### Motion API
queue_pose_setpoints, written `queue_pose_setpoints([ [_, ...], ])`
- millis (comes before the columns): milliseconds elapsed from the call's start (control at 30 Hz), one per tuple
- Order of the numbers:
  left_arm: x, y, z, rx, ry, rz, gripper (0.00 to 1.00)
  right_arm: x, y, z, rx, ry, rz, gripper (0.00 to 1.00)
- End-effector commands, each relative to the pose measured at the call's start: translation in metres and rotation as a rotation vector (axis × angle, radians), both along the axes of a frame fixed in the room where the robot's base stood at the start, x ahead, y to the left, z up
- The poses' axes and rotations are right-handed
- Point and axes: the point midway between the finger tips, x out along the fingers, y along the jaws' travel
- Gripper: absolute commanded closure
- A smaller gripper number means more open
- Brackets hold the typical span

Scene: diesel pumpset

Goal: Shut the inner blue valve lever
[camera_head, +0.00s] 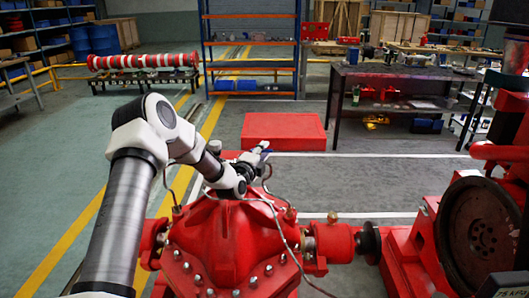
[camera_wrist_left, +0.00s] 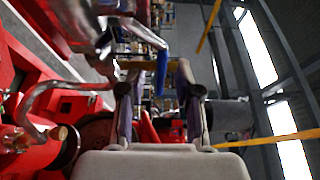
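A blue valve lever (camera_wrist_left: 161,73) shows in the left wrist view, between the fingertips of my left gripper (camera_wrist_left: 157,72). The two grey fingers stand apart on either side of the lever, and I cannot tell whether either touches it. A metal valve or pipe part (camera_wrist_left: 112,32) lies just beyond and to the left of the lever. In the head view my left gripper (camera_head: 254,160) is small and partly hidden by my wrist, above the far side of the red pump casing (camera_head: 225,235). A little blue shows beside it. My right gripper is not in view.
Thin curved pipes (camera_head: 271,205) rise around the casing close to my left wrist. A large dark flywheel (camera_head: 484,235) stands at the right. A low red block (camera_head: 284,131) lies on the floor behind the pump. A workbench (camera_head: 395,88) and shelving stand farther back.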

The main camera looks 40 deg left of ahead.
Motion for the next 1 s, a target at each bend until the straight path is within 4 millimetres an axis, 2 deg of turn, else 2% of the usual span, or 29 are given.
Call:
queue_pose_setpoints([
  [100,0.0084,0.0022,0.0000,0.000,0.000,0.000,0.67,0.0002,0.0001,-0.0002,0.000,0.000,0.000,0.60],
  [300,0.0091,0.0023,0.0000,-0.002,0.000,0.000,0.67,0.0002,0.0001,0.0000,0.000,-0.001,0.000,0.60],
  [367,0.0090,0.0022,0.0000,-0.002,0.000,0.000,0.84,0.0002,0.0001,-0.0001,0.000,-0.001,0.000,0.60],
  [400,0.0090,0.0022,0.0000,-0.002,0.000,0.000,0.99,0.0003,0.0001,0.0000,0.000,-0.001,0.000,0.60],
  [433,0.0090,0.0022,0.0000,-0.002,0.000,0.000,1.00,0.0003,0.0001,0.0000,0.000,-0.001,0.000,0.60],
  [767,0.0095,0.0023,0.0000,-0.003,0.001,0.007,1.00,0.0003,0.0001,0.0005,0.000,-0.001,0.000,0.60],
  [1000,0.0136,0.0045,0.0006,-0.002,0.002,0.072,1.00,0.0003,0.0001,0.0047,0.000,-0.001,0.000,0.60],
])
